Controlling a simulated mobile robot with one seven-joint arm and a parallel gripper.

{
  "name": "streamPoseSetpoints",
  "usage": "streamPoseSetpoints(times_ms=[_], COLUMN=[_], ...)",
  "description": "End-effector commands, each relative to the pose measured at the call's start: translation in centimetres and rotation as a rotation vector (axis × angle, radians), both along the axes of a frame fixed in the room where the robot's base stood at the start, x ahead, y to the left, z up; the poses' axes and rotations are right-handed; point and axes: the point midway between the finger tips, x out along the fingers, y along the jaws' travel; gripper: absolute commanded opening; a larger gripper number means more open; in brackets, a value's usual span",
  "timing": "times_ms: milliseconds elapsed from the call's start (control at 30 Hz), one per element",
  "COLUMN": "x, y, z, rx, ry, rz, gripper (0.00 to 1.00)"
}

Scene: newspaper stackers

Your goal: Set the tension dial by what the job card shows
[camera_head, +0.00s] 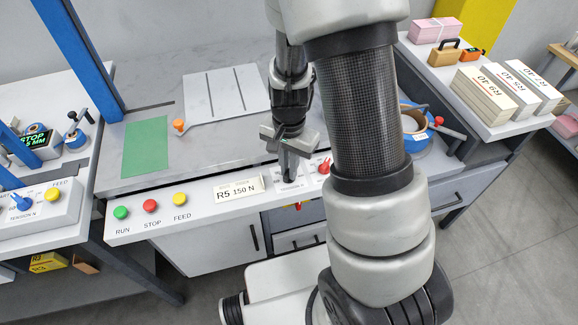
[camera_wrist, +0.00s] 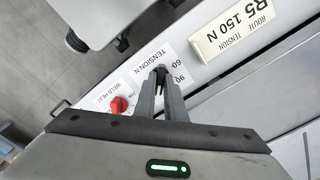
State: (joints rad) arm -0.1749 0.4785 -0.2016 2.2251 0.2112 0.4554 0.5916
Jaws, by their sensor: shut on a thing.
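The job card (camera_head: 238,189) on the front panel reads R5 150 N. In the wrist view, the card (camera_wrist: 238,32) reads route tension R5 150 N. My gripper (camera_head: 289,172) points down at the panel to the right of the card. In the wrist view, my gripper (camera_wrist: 162,92) is shut on the dark tension dial (camera_wrist: 160,71), beside the TENSION N label. The marks 60 and 90 show near it. The pointer and the other marks are hidden by the fingers.
A red weld heat knob (camera_wrist: 119,105) sits close to my gripper. Green run (camera_head: 121,212), red stop (camera_head: 150,205) and yellow feed (camera_head: 180,199) buttons line the panel's left. A neighbouring machine (camera_head: 40,210) has its own tension dial. Newspaper stacks (camera_head: 497,95) lie at right.

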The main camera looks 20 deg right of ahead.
Motion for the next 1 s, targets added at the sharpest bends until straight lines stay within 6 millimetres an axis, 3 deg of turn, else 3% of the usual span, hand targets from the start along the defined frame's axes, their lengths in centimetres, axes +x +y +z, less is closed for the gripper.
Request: streamPoseSetpoints(times_ms=[267, 300, 400, 767, 1000], x=[0.1, 0.1, 0.1, 0.1, 0.2], y=[0.0, 0.0, 0.0, 0.0, 0.1], z=[0.1, 0.1, 0.1, 0.6, 5.0], rx=[0.001, 0.001, 0.000, 0.000, 0.001], ry=[-0.002, -0.002, -0.001, -0.003, -0.007], rz=[0.001, 0.001, 0.001, 0.001, 0.003], gripper=[0.00, 0.15, 0.29, 0.29, 0.29])
